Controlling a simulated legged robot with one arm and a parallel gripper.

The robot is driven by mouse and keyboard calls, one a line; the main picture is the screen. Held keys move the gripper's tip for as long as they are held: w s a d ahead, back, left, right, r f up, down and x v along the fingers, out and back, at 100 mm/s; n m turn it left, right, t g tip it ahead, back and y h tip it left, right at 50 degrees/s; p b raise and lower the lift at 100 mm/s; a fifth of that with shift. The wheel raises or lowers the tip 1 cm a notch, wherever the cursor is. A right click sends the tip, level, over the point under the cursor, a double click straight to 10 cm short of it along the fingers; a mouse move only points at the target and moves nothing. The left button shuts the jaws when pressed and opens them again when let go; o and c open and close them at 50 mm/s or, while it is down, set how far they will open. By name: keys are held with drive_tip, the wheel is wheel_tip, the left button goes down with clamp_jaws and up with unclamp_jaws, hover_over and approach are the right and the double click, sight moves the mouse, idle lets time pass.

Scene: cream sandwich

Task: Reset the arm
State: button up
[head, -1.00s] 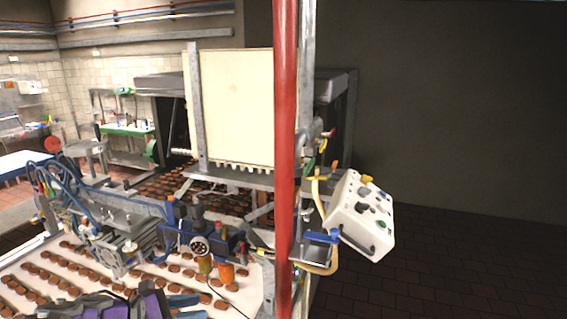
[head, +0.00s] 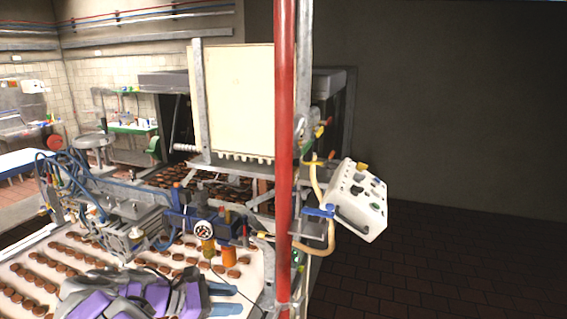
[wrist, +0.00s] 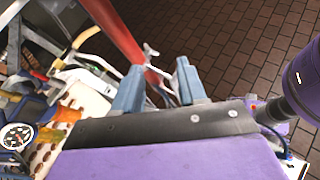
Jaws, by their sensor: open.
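My arm, grey and purple, reaches in from the bottom left of the head view, over the conveyor. My gripper (head: 228,300) points right, with its two blue fingers apart and nothing visible between them. In the wrist view my gripper (wrist: 160,88) also shows open and empty, its blue fingertips spread above the purple and black gripper body. The red post (head: 285,170) stands to the right of the fingertips in the head view. Whether the fingers touch anything below is hidden.
The white conveyor (head: 25,270) carries rows of round brown biscuits. A blue-grey machine with an orange container (head: 229,256) stands over it. A white control box (head: 358,200) hangs right of the post. Dark tiled floor (head: 440,265) is open at right.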

drive_tip(key=s+d+f+m+g+y+b, duration=0.1)
drive_tip(key=s+d+f+m+g+b, duration=0.15)
drive_tip(key=d, duration=0.55)
drive_tip(key=s+d+f+m+g+y+b, duration=0.1)
drive_tip(key=s+d+m+g+b, duration=0.2)
drive_tip(key=d, duration=0.5)
drive_tip(key=s+d+f+m+g+y+b, duration=0.1)
drive_tip(key=s+d+f+m+b, duration=0.15)
drive_tip(key=s+d+m, duration=0.4)
drive_tip(key=s+d+f+m+y+b, duration=0.2)
drive_tip(key=s+f+m+y+b, duration=0.2)
drive_tip(key=s+f, duration=0.3)
drive_tip(key=s+d+f+m+y+b, duration=0.2)
drive_tip(key=s+f+m+y+b, duration=0.2)
drive_tip(key=s+f, duration=0.4)
drive_tip(key=shift+s+d+f+m+g+b, duration=0.3)
drive_tip(key=shift+s+m+b, duration=0.7)
drive_tip(key=shift+s, duration=1.7)
drive_tip(key=shift+a+r, duration=0.1)
drive_tip(key=shift+a, duration=0.05)
